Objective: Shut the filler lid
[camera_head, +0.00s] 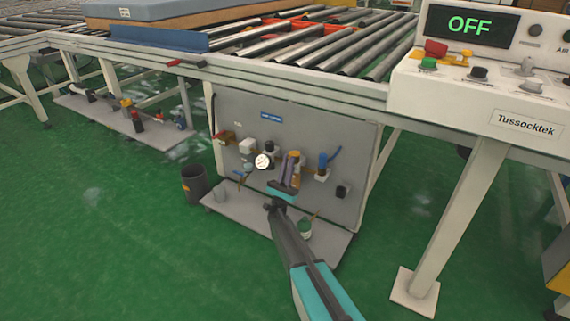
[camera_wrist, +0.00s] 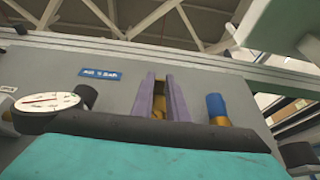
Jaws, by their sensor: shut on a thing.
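My gripper (camera_head: 289,166) reaches up to the grey air panel (camera_head: 350,195) under the conveyor. Its two purple fingers, which also show in the wrist view (camera_wrist: 160,88), are close together on a yellow-orange part. That part, seemingly the filler lid (camera_wrist: 158,105), shows as a narrow strip between the fingers. In the head view its yellow top (camera_head: 294,154) stands just above the fingers. My fingers hide most of it, and I cannot tell how far the lid is open.
A round white gauge (camera_head: 263,161) is close on the left, and a blue-topped fitting (camera_head: 323,160) close on the right. A green-capped bottle (camera_head: 305,228) stands on the shelf below. A dark bin (camera_head: 194,185) stands left. The control box (camera_head: 480,80) reads OFF.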

